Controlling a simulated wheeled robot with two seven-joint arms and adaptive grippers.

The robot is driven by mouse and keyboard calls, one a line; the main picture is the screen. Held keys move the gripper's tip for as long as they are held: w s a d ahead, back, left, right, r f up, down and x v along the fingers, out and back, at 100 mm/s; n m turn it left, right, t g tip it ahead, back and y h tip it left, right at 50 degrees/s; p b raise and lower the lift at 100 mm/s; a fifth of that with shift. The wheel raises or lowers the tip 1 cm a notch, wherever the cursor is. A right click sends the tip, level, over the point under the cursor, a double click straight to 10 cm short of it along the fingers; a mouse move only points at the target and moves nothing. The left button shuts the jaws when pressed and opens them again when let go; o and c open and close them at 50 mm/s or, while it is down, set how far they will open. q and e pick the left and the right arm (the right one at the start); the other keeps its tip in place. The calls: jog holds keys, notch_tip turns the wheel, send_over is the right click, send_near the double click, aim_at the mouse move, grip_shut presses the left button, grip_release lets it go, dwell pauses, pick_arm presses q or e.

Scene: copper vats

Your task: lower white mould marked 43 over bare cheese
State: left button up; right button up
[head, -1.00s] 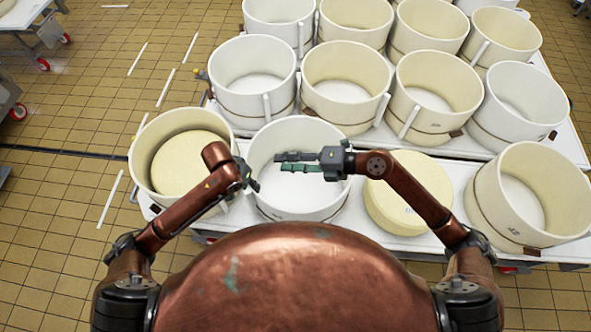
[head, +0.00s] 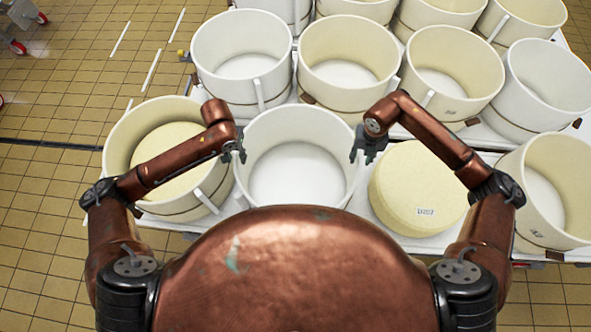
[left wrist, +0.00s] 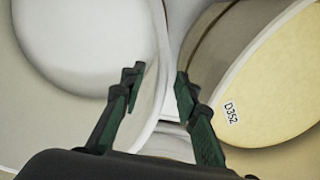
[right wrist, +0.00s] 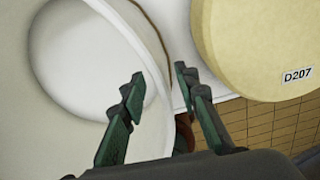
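The white mould (head: 300,128) stands upright in the middle of the front row; no 43 mark is readable on it. The bare cheese (head: 418,190), a pale yellow wheel labelled D207, lies just right of it, also seen in the right wrist view (right wrist: 255,45). My left gripper (head: 234,150) is at the mould's left rim, its open fingers on either side of the wall in the left wrist view (left wrist: 157,82). My right gripper (head: 364,152) is at the right rim, its open fingers likewise astride the wall in the right wrist view (right wrist: 157,82).
A cream mould (head: 118,150) around a cheese (head: 175,150) labelled D352 stands close on the left. Another cream mould (head: 560,180) stands right of the bare cheese. Several moulds fill the rows behind on the white table (head: 440,243). Tiled floor is free at left.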

aim_at(240, 166)
pick_arm(q)
jog(key=shift+w+a+f, duration=0.1)
jog(key=shift+w+f, duration=0.15)
jog(key=shift+f, duration=0.05)
pick_arm(e)
jog(key=shift+w+a+f, duration=0.1)
jog(key=shift+w+f, duration=0.2)
pick_arm(q)
jog(key=shift+s, duration=0.1)
